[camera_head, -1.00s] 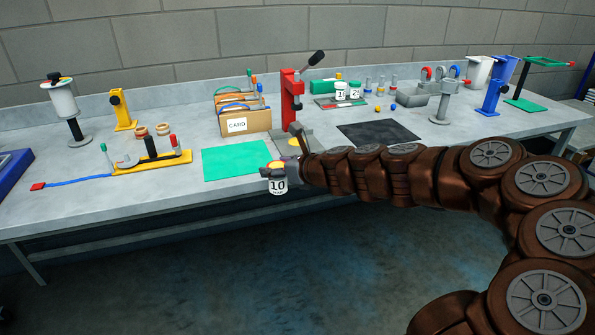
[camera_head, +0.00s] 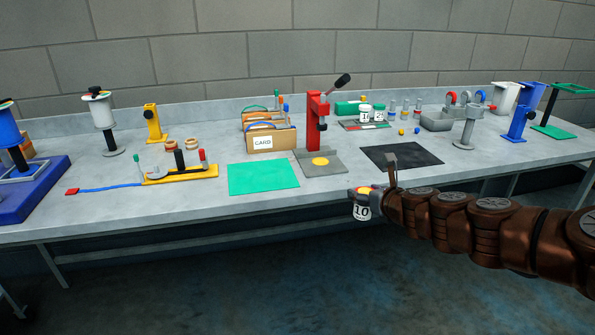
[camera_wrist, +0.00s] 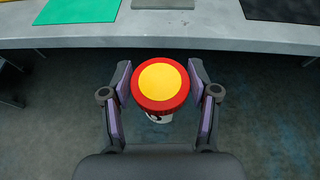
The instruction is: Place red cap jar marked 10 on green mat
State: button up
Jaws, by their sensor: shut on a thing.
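The jar marked 10 (camera_head: 361,212) is white with a red cap that has a yellow top. My gripper (camera_head: 364,193) is shut on it and holds it upright in front of the table's front edge, over the floor. In the wrist view the red and yellow cap (camera_wrist: 160,83) sits between the two fingers of my gripper (camera_wrist: 161,88). The green mat (camera_head: 263,177) lies flat and bare on the table, left of and beyond the jar. Its near part also shows at the top left of the wrist view (camera_wrist: 78,10).
A red press (camera_head: 313,122) on a grey base stands right of the mat. A cardboard box marked CARD (camera_head: 273,141) stands behind the mat. A yellow stand (camera_head: 180,175) lies to its left. A black mat (camera_head: 402,157) lies to the right. The table front (camera_head: 200,206) is clear.

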aim_at(262, 174)
jog(key=z, duration=0.05)
jog(key=i, duration=0.4)
jog(key=u, duration=1.2)
